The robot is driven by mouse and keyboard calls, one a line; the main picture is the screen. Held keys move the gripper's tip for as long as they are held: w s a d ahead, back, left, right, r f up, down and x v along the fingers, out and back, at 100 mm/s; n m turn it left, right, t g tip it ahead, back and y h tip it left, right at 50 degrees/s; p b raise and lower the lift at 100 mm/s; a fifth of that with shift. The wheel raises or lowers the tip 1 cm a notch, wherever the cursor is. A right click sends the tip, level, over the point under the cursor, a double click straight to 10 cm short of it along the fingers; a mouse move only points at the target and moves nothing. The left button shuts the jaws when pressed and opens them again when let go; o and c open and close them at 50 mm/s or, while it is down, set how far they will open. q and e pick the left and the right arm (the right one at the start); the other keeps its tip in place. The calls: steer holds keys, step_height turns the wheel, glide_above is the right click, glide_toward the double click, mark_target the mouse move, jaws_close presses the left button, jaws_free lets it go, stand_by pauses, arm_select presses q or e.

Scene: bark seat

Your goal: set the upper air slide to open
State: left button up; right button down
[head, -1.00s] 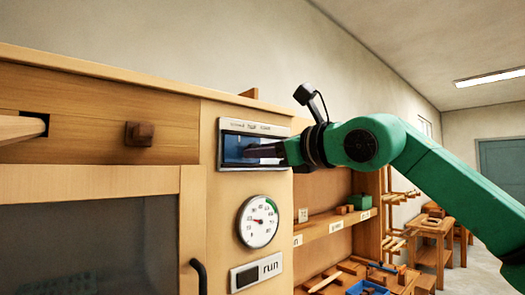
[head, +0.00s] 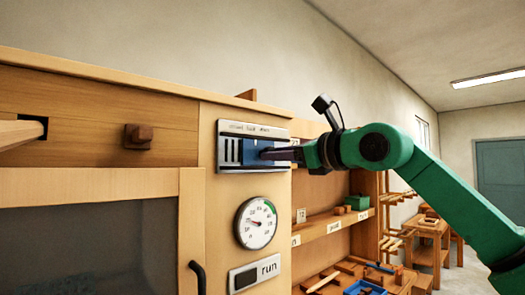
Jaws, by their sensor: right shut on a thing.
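The upper air slide (head: 250,147) is a blue plate in a metal-framed panel (head: 226,169) on the wooden cabinet front. A strip of small labels runs along the panel's top, too small to read with certainty. The slide sits towards the panel's right, and dark vertical slots show at the left. My right gripper (head: 268,154) reaches in from the right with its fingers at the slide and is shut on it. The fingers hide the grip and part of the slide's right side. My left gripper is not in view.
A black handle (head: 198,277) and a wooden knob (head: 137,136) stick out at the left. Shelves with small blocks (head: 355,202) lie behind, right of the cabinet.

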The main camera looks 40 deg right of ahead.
steer(key=d, duration=0.3)
steer(key=shift+s+d+r, duration=0.1)
steer(key=shift+d+r, duration=0.15)
steer(key=c, duration=0.5)
jaws_free()
steer(key=shift+d+f, duration=0.15)
